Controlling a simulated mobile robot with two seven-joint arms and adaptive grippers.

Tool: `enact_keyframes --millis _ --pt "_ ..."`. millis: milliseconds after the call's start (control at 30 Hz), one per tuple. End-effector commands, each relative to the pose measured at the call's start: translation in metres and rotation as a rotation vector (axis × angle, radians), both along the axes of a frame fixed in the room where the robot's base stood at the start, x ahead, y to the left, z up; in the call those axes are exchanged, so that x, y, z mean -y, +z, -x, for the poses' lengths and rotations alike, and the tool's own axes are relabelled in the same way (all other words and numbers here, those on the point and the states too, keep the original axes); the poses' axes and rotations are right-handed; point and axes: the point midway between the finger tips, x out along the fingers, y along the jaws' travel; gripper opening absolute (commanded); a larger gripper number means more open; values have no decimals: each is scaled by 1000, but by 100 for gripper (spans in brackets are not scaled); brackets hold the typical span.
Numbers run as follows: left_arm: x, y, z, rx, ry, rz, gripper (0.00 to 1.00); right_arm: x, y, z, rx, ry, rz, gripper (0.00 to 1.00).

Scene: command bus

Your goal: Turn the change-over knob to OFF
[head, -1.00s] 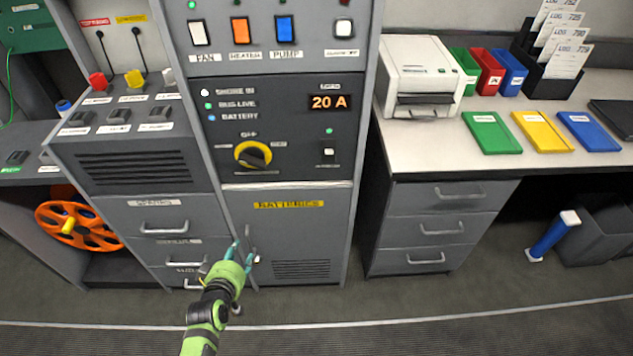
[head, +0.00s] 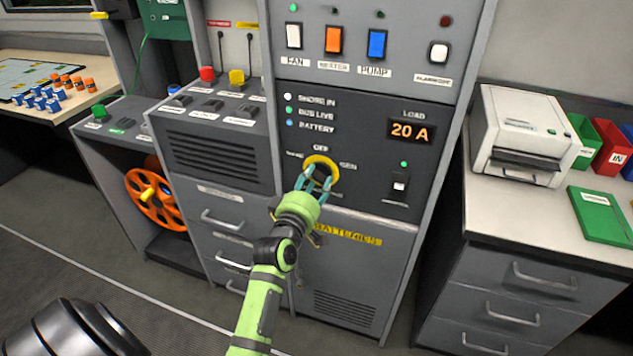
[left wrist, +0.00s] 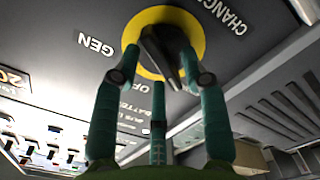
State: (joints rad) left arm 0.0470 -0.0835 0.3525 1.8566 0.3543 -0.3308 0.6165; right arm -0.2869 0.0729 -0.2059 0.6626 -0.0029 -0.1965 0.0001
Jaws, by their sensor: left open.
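The change-over knob is black on a yellow ring (head: 322,161), on the dark panel under the status lights. OFF is printed above it and GEN to its right. In the left wrist view the black knob (left wrist: 163,48) stands between my fingers, its bar slanting down and right. I cannot tell exactly which label it points to. My left gripper (head: 319,180) is open at the knob, its teal fingers around it and hiding part of it. Its fingers also show in the left wrist view (left wrist: 159,54); contact is not clear. My right gripper is not in view.
A row of switches (head: 333,40) is above, and a small switch (head: 400,187) is right of the knob. The BATTERIES cabinet (head: 370,270) is below. A printer (head: 520,135) stands on the right counter. An orange reel (head: 157,199) is at the left.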

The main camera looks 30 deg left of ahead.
Motion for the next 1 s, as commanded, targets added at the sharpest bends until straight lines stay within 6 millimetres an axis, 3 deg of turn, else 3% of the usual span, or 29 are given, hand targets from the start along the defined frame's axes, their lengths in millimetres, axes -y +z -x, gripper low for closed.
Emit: enact_keyframes --millis 300,400,433,800,1000 --pt "-1 0 -3 -1 0 -1 44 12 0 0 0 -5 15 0" --pt "-1 0 -3 -1 0 -1 4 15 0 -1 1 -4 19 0" --pt "-1 0 -3 -1 0 -1 0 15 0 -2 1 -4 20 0" --pt "-1 0 -3 -8 0 -22 0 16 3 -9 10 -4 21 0" --pt "0 1 -4 -28 -2 -106 0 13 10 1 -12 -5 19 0"
